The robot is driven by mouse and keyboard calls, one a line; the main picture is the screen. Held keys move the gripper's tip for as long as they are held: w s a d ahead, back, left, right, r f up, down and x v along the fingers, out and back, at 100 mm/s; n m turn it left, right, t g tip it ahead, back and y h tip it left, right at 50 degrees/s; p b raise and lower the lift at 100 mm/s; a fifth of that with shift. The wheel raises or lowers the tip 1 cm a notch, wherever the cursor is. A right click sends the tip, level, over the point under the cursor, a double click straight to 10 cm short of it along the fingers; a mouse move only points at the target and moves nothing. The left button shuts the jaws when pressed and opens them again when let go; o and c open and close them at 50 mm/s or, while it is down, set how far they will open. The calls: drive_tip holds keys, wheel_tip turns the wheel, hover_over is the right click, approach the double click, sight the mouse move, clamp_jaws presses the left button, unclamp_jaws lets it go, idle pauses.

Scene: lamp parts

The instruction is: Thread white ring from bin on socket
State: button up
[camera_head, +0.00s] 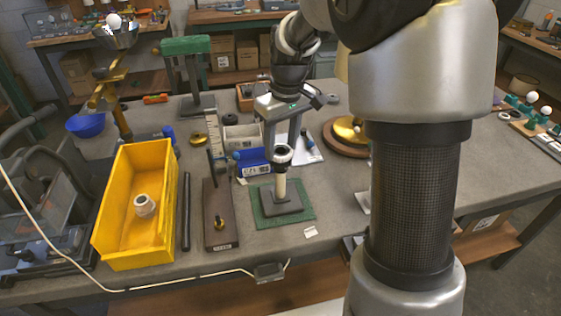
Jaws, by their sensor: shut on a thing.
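The yellow bin (107,222) stands at the left of the bench with white ring pieces (145,206) inside, seemingly stacked or nested. The socket is a pale upright post (281,186) on a dark grey base (268,203), which sits on a green mat (303,216). My gripper (283,148) points down above the post and is shut on a white ring (288,160) with a dark opening. The ring is at the post's top end; I cannot tell whether it is around the post or just above it.
A brown wooden block (217,197) with an upright dark rod stands left of the mat, and a dark bar (186,215) lies beside the bin. A white cable (205,275) runs along the front edge. My arm hides the bench at right.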

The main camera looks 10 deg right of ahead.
drive_tip(key=shift+f+b, duration=0.4)
drive_tip(key=shift+f, duration=0.25)
idle(1.1)
drive_tip(key=o, duration=0.5)
drive_tip(key=c, duration=0.7)
drive_tip(key=shift+o, duration=0.2)
drive_tip(key=shift+s+f, duration=0.15)
drive_tip(key=shift+f, duration=0.1)
